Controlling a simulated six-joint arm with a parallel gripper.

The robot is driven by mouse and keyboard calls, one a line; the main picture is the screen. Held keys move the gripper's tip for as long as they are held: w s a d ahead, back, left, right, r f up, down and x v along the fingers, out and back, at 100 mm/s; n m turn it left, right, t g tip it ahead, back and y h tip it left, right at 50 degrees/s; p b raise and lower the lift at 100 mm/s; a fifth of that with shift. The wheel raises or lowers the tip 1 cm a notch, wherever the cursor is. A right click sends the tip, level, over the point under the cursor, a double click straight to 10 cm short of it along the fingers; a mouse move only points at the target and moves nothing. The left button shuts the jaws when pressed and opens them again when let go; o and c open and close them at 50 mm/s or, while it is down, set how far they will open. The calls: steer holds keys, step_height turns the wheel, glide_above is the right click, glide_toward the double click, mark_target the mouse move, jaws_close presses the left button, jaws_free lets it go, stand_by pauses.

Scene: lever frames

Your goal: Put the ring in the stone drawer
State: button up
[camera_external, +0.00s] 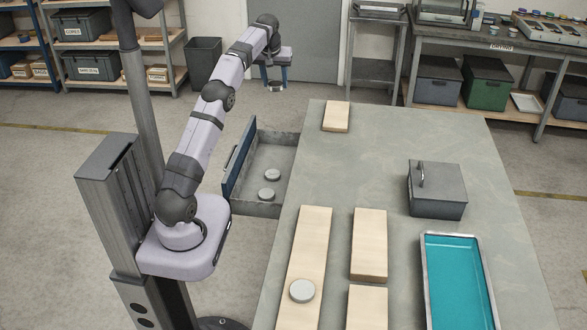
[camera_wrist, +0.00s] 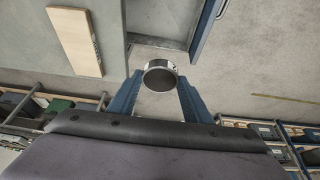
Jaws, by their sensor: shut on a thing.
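My gripper (camera_external: 274,80) is up in the air beyond the far end of the drawer, near the grey door. In the wrist view its two blue fingers (camera_wrist: 160,88) are shut on the ring (camera_wrist: 160,71), a short silver band with a dark middle. The ring also shows small under the gripper in the external view (camera_external: 276,87). An open drawer (camera_external: 262,210) with a blue front sticks out from the table's left side. Two grey round pieces (camera_external: 272,175) lie in it. The drawer also shows partly in the wrist view (camera_wrist: 204,28), at the top.
The table (camera_external: 390,150) carries pale wooden boards (camera_external: 336,117), one with a grey disc (camera_external: 302,291) on it. A grey lidded box (camera_external: 437,192) and a teal tray (camera_external: 459,290) stand at the right. A bin (camera_external: 204,61) stands behind my arm. The drawer's far part is bare.

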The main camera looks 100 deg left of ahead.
mark_target(278, 158)
step_height(278, 158, down, 31)
steer(key=shift+f+p, duration=0.1)
steer(key=shift+p, duration=0.4)
stand_by(0.7)
steer(key=shift+f, duration=0.15)
steer(key=o, duration=1.3)
steer(key=shift+v, duration=0.8)
steer(key=b+v, duration=0.1)
steer(key=v, duration=0.9)
steer(key=shift+d+r, duration=0.2)
steer(key=shift+r, duration=0.15)
